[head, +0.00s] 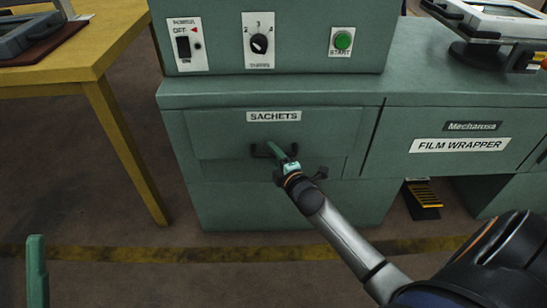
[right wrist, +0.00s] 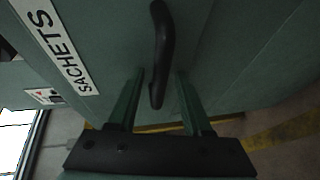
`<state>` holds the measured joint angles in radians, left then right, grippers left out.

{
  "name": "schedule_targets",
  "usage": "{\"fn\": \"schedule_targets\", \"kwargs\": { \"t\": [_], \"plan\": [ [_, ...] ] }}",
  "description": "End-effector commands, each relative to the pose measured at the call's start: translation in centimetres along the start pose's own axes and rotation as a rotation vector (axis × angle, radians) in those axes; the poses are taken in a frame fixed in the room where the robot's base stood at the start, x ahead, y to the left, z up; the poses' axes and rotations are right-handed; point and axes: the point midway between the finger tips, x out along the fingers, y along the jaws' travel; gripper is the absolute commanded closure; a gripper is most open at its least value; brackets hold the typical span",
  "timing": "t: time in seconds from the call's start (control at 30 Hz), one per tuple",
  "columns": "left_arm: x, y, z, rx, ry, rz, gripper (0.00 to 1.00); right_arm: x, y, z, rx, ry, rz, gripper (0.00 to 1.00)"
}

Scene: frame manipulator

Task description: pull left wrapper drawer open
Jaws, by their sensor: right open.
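The left wrapper drawer (head: 225,142), green and labelled SACHETS, looks shut in the head view. Its black bar handle (head: 258,150) is partly hidden by my right gripper (head: 279,153). In the right wrist view, the handle (right wrist: 160,45) reaches down into the gap between the open green fingers of my right gripper (right wrist: 159,85). I see a gap on both sides of the handle, and no clear contact. A green finger of my left gripper (head: 37,270) shows at the lower left, far from the drawer; its other finger is not visible.
Above the drawer is a panel with an OFF/ON switch (head: 184,46), a dial (head: 259,43) and a green START button (head: 342,40). The FILM WRAPPER section (head: 460,145) is at right. A yellow table (head: 90,60) stands at left. The floor before the drawer is clear.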

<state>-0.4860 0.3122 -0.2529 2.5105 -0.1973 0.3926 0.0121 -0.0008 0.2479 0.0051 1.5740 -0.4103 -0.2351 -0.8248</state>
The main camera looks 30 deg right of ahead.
Motion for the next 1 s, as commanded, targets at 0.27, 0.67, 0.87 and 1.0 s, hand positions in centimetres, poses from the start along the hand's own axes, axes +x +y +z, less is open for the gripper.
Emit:
{"fn": "schedule_targets", "kwargs": {
  "t": [0.27,0.67,0.87,1.0],
  "plan": [
    [0.0,0.04,0.04,0.0,-0.002,0.0,0.5,0.06,0.04,-0.01,0.0,0.0,0.0,0.53],
    [0.01,0.02,0.05,-0.002,-0.003,-0.003,0.5,0.04,0.02,-0.02,0.001,0.0,0.0,0.98],
    [0.02,0.01,0.05,-0.003,-0.003,-0.005,0.5,0.03,0.01,-0.02,0.001,0.0,0.0,1.0],
    [0.01,0.01,0.05,-0.003,-0.003,-0.005,0.5,0.03,0.0,-0.03,0.002,0.0,0.0,1.0]
  ]
}}
